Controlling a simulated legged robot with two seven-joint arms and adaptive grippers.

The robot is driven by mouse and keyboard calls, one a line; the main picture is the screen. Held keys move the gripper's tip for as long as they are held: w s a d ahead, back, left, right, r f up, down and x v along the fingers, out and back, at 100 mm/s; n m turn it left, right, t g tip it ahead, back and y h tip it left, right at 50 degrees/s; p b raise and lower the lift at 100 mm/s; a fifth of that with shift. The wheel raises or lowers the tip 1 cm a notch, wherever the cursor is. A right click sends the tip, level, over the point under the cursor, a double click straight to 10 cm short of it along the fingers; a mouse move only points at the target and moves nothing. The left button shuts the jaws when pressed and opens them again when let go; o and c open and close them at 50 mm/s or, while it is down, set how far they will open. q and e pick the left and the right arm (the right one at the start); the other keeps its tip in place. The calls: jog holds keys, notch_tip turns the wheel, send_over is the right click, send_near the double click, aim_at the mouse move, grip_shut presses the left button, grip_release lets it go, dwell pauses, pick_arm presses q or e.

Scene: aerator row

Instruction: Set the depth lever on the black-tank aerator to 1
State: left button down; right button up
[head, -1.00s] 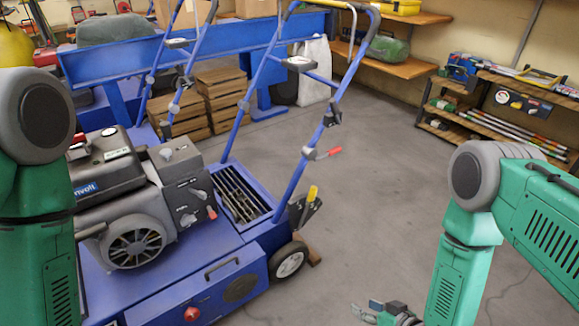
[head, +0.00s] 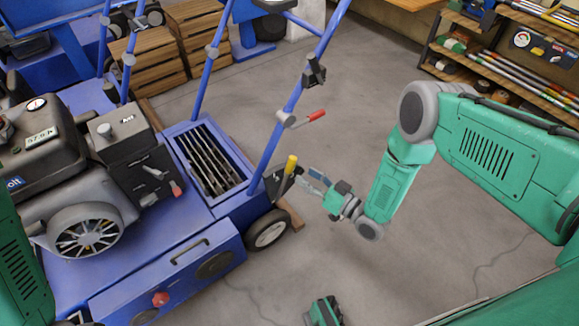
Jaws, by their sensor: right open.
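The aerator (head: 195,235) is a blue machine with a dark tank (head: 35,140) on its engine, at the left. Its yellow-gripped lever (head: 290,166) stands up from a black plate (head: 279,184) above the right wheel. The plate's markings are too small to read. My right gripper (head: 309,183) is open and empty, just right of the lever, with its fingers pointing left towards the plate. I cannot tell whether a fingertip touches it.
A red-tipped lever (head: 308,118) sticks out from the blue handle frame (head: 284,117), above the yellow one. Wooden crates (head: 155,58) stand behind the aerator. A shelf (head: 500,70) with rods is at the back right. The grey floor (head: 340,110) between is clear.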

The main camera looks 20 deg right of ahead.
aim_at(290, 164)
jog(key=b+x, duration=0.1)
jog(key=x, duration=0.4)
jog(key=shift+w+f+b, duration=0.1)
jog(key=shift+w+b, duration=0.25)
jog(key=shift+w+a, duration=0.4)
jog(key=shift+a, duration=0.1)
jog(key=shift+d, duration=0.1)
